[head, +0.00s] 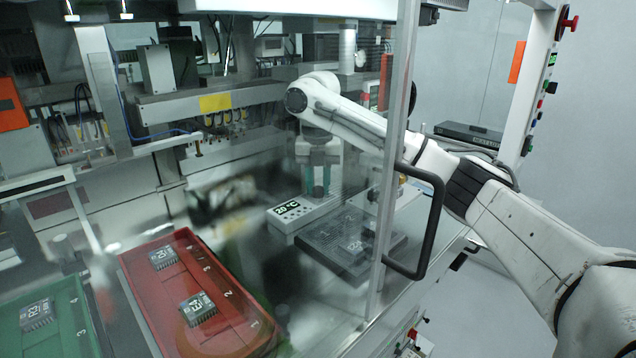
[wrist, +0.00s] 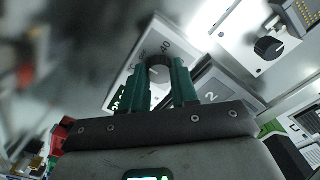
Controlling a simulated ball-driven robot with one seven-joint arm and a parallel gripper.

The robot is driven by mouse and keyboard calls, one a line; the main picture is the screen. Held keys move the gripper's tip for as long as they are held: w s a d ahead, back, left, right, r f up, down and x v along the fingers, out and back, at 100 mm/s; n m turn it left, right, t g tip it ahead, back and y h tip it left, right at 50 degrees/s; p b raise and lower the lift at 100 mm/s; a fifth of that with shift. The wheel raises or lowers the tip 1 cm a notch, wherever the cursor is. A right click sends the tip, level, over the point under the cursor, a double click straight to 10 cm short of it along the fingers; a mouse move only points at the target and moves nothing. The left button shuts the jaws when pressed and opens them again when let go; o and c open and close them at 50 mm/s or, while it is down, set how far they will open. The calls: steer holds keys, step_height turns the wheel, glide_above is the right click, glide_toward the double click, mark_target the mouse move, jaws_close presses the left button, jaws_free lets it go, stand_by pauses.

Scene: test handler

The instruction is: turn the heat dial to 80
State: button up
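The heat unit is a pale box with a lit readout (head: 288,208) showing 20 °C in the head view. In the wrist view its dark round dial (wrist: 158,71) sits on a pale face with scale marks, 40 readable near it. My gripper (head: 318,190) points down over this unit, its teal fingers apart. In the wrist view my gripper (wrist: 160,64) has a finger on either side of the dial, with a gap between them. I cannot tell whether either finger touches the dial. The dial is hidden in the head view.
A dark tray (head: 350,262) with a chip lies right of the unit. A red tray (head: 150,300) and a green tray (head: 75,335) hold chips at left. A frame post with a black handle (head: 436,230) stands beside my arm. Another black knob (wrist: 269,47) shows at upper right.

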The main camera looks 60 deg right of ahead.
jaws_close()
